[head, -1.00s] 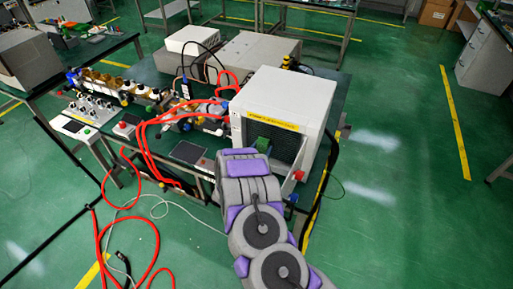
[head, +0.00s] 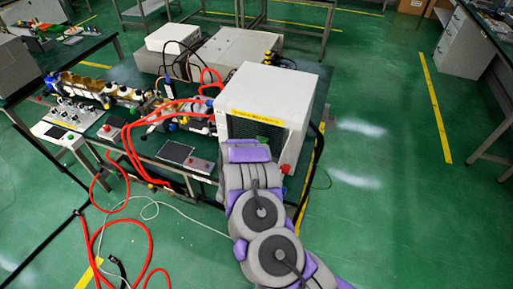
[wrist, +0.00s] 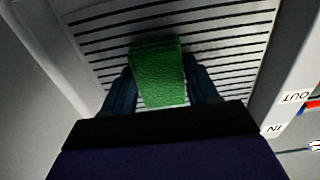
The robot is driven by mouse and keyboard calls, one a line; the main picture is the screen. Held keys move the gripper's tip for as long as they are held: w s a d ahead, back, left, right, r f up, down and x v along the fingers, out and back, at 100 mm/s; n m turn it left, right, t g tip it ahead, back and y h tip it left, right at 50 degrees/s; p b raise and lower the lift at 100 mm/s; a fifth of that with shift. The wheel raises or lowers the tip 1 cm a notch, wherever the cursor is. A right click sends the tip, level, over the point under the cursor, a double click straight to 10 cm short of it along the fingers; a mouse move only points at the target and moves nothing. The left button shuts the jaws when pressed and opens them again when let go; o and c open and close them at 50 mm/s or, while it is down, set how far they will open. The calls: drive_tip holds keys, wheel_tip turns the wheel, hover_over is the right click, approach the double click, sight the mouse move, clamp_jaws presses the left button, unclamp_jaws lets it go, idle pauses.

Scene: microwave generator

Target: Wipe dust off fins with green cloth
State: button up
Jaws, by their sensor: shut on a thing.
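The green cloth (wrist: 160,75) is held between the two dark fingers of my gripper (wrist: 160,90) in the wrist view. The cloth lies over or against the slatted fins (wrist: 105,38), and I cannot tell whether it touches them. In the head view the fins (head: 257,130) show as a dark grille in the front of the white box (head: 275,90). A small reddish smudge shows on the fins just right of the cloth; other dust cannot be made out.
The box's side walls frame the fins closely. Labels "IN" and "OUT" (wrist: 285,112) are on the right-hand face. Red hoses (head: 130,150) and a panel (head: 176,152) lie left of the box. A black cable hangs at its right. The floor at the right is clear.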

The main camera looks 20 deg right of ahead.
sight(253, 137)
drive_tip(key=shift+s+d+r+p, duration=0.55)
drive_tip(key=shift+d+p, duration=0.1)
drive_tip(key=shift+d, duration=0.15)
drive_tip(key=shift+s+d+r+p, duration=0.4)
drive_tip(key=shift+s+d+p, duration=0.2)
drive_tip(key=shift+d, duration=0.2)
drive_tip(key=shift+w+a+b, duration=0.65)
drive_tip(key=shift+w+a, duration=0.15)
drive_tip(key=shift+a, duration=0.3)
drive_tip(key=shift+w+a+b, duration=0.7)
drive_tip(key=shift+w+a, duration=0.15)
drive_tip(key=shift+a, duration=0.3)
drive_tip(key=shift+w+a+b, duration=0.65)
drive_tip(key=shift+w+a, duration=0.15)
drive_tip(key=shift+a, duration=0.3)
